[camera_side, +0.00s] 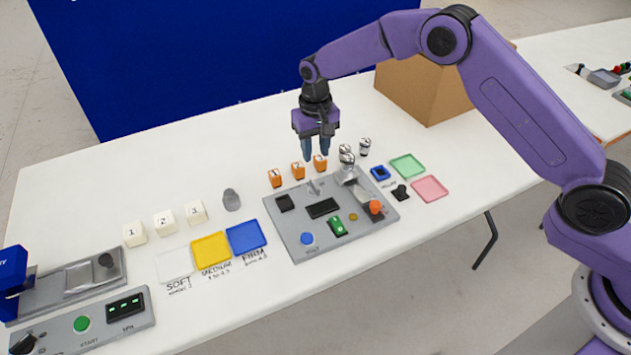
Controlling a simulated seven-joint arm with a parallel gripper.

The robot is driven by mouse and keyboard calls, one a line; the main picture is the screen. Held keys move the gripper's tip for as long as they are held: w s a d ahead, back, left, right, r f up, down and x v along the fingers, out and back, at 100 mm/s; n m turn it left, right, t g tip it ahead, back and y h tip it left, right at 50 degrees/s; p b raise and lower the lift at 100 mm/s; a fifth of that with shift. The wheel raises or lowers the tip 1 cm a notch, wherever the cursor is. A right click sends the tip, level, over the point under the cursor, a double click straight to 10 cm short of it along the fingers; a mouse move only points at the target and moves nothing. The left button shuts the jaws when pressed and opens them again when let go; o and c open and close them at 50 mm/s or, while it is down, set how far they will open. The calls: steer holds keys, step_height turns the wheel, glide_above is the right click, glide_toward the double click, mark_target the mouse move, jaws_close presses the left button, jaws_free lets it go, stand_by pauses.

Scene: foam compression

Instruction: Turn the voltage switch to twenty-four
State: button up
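No label in view reads clearly as voltage, so I cannot tell which control is the voltage switch. The grey control panel (285,244) at the centre has a green rocker-like control (336,227), a blue button (307,238), an orange knob (375,207) and a dark display (322,208). A small black switch-like piece (400,193) sits right of this panel. A black knob (23,344) shows at the lower left corner, partly cut off.
Orange numbered blocks (298,171) stand behind the panel, with metal cylinders (364,147) to their right. White numbered cubes (164,223) and coloured trays (246,238) lie left. A cardboard box (425,85) stands at the back right. The table's front (240,305) is clear.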

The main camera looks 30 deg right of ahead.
mark_target(316, 185)
step_height(316, 185, down, 11)
steer(key=shift+f, duration=0.2)
stand_by(0.3)
jaws_close()
